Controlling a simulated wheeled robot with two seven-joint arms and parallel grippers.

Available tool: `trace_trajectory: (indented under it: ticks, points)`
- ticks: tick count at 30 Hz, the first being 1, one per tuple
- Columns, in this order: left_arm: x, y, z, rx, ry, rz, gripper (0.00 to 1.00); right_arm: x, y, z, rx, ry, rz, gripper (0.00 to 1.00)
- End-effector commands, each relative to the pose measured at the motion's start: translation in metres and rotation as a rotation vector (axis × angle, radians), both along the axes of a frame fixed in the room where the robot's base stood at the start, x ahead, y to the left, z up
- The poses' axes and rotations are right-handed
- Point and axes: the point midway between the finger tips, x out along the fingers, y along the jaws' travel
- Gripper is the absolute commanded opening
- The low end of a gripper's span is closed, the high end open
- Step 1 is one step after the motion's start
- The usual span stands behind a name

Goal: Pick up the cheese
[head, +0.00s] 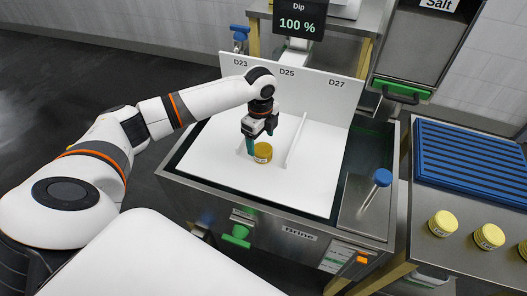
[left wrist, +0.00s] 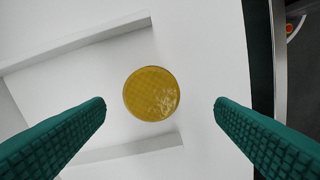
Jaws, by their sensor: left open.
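A small round yellow cheese (head: 263,153) with a label on its side sits on the white surface of the brine station (head: 290,190), below the D25 mark. In the left wrist view the cheese (left wrist: 151,93) shows from above as a yellow disc between the two green fingers. My left gripper (head: 261,142) is open and points down at the cheese, with a finger seen on either side. In the left wrist view both fingertips (left wrist: 160,107) are apart from the cheese. My right gripper is not in view.
White dividers (head: 297,140) stand on the surface on either side of the cheese. A blue-topped handle (head: 382,178) rises at the station's right. Several yellow cheeses (head: 442,223) and a blue ribbed rack (head: 470,165) are on the right-hand table. A display (head: 298,22) reads Dip 100 %.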

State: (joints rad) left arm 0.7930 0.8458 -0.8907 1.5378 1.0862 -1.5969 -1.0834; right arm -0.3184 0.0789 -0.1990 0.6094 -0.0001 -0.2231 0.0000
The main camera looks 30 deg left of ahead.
Motion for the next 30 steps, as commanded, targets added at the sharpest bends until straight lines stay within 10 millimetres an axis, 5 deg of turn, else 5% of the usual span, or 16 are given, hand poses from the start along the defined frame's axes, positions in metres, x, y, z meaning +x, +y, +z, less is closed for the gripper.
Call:
trace_trajectory:
  ticks: [11,16,24,30]
  points:
    - [0.006,-0.007,-0.040,-0.001,0.002,-0.001,0.78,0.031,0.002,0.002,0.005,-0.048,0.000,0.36]
    - [0.006,-0.007,-0.060,0.001,-0.001,-0.001,0.78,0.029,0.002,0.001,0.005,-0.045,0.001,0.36]
    - [0.006,-0.007,-0.064,0.001,-0.002,-0.001,0.78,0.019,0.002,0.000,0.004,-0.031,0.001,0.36]
    - [0.006,-0.006,-0.063,0.001,-0.002,-0.001,0.47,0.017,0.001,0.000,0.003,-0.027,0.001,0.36]
